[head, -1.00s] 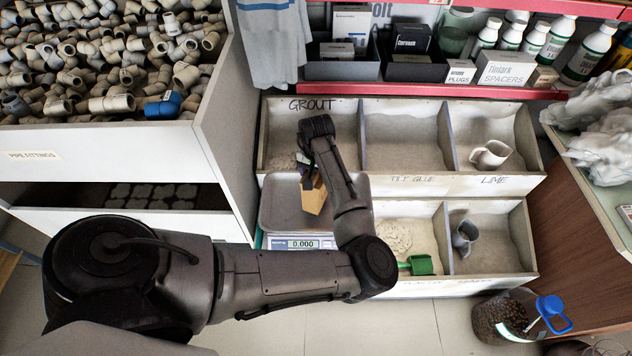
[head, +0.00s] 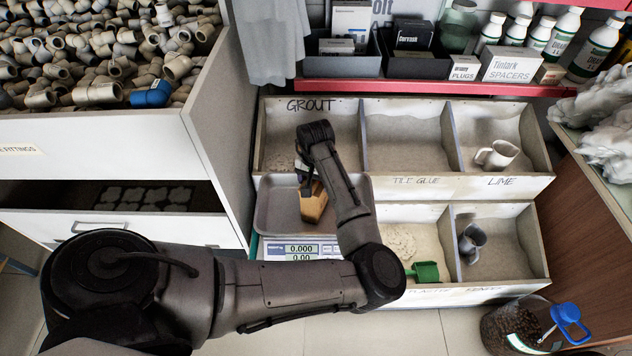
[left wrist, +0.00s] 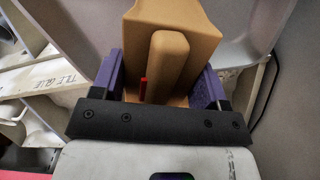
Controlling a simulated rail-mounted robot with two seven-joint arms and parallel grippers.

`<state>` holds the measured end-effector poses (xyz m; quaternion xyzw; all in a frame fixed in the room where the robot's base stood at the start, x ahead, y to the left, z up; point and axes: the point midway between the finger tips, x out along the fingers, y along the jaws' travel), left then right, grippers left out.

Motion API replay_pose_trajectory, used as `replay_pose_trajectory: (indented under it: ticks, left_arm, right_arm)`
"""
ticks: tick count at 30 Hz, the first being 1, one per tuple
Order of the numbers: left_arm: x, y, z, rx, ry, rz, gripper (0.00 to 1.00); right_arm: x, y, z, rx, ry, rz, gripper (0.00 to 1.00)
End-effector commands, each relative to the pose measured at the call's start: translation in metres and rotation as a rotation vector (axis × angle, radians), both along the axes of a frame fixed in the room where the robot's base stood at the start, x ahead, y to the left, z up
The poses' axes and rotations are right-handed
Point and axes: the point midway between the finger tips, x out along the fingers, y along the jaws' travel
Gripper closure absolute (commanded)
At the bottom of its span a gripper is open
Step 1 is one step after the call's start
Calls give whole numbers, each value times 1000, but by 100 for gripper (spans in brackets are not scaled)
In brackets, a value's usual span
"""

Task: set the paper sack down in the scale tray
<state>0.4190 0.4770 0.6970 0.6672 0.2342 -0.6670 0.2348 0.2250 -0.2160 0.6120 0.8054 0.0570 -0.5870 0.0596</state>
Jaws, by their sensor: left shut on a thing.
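The scale display (head: 300,249) reads 0.000. Whether the sack's underside touches the tray is hidden. My right gripper is not in view.
Bins labelled grout, tile glue and lime (head: 405,140) stand just behind the scale. A green scoop (head: 424,271) lies in a lower bin to the right. A white fittings cabinet (head: 215,170) stands close on the left. A jar with a blue lid (head: 520,325) is at lower right.

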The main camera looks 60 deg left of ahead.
Motion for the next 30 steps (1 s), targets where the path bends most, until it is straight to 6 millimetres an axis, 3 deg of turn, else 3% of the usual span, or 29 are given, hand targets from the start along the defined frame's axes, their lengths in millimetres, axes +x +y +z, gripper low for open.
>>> replay_pose_trajectory:
  ticks: [7, 8, 15, 24, 30]
  left_arm:
    - [0, 0, -1, 2, -1, 0, 96]
    - [0, 0, -3, 1, 0, 0, 29]
    - [0, 0, -3, 1, -1, 0, 7]
    - [0, 0, -1, 1, -1, 0, 7]
    - [0, 0, 31, 2, -1, 1, 7]
  right_arm:
    - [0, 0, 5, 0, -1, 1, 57]
    - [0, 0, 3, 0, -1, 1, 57]
    - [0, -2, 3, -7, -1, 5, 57]
    - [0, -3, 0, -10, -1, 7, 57]
    - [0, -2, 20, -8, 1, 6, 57]
